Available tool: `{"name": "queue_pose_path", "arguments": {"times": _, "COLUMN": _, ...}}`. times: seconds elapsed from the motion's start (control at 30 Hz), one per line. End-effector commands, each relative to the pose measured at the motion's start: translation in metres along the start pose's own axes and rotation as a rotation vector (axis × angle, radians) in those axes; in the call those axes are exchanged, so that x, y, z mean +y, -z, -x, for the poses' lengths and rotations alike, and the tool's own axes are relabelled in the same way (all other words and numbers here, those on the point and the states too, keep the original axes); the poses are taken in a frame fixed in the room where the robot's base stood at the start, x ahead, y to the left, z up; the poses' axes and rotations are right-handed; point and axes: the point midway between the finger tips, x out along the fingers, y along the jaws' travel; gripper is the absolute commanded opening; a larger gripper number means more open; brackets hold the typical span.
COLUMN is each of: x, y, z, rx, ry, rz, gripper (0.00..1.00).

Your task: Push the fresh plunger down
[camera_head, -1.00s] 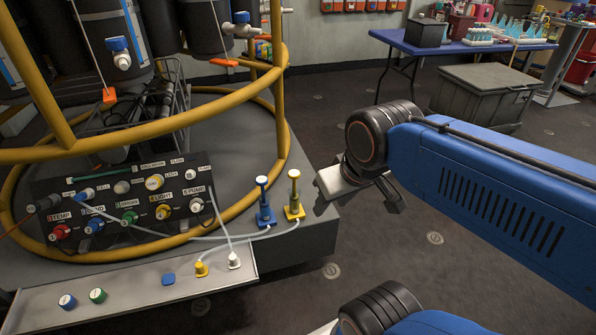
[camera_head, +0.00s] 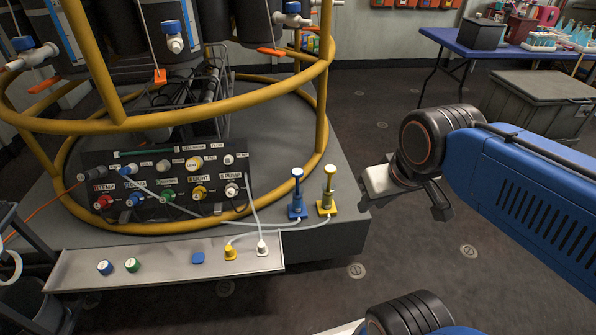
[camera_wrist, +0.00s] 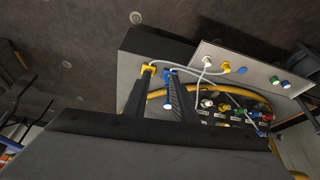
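Two upright plungers stand side by side on the grey platform's front right corner: a blue one (camera_head: 297,195) and a yellow one (camera_head: 328,192). Both have raised stems with pale tops. I cannot tell from any readable label which is the fresh one. In the wrist view the yellow plunger's foot (camera_wrist: 149,67) and the blue plunger's foot (camera_wrist: 167,73) show beyond my fingers, which partly cover them. My gripper (camera_wrist: 158,85) has its two dark fingers apart, with nothing held. In the head view it is right of the yellow plunger, clear of it.
A sloped panel (camera_head: 150,180) with labelled coloured connectors stands left of the plungers, inside yellow rails (camera_head: 322,115). A metal shelf (camera_head: 150,272) in front holds caps and tube ends. Thin tubes run from the plungers. Floor is clear at right, before a grey crate (camera_head: 535,105).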

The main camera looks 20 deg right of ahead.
Motion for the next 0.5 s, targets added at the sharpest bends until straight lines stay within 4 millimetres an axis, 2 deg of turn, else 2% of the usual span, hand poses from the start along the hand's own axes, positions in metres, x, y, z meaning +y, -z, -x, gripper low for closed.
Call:
{"name": "queue_pose_path", "arguments": {"times": 0.03, "x": 0.000, "y": 0.002, "z": 0.000, "rx": -0.003, "ry": 0.000, "rz": -0.008, "gripper": 0.11}}
{"name": "queue_pose_path", "arguments": {"times": 0.1, "x": -0.001, "y": 0.009, "z": 0.001, "rx": -0.011, "ry": 0.001, "rz": -0.037, "gripper": 0.00}}
{"name": "queue_pose_path", "arguments": {"times": 0.27, "x": -0.004, "y": 0.038, "z": 0.001, "rx": -0.051, "ry": 0.001, "rz": -0.184, "gripper": 0.00}}
{"name": "queue_pose_path", "arguments": {"times": 0.5, "x": -0.011, "y": 0.096, "z": -0.005, "rx": -0.122, "ry": -0.019, "rz": -0.481, "gripper": 0.00}}
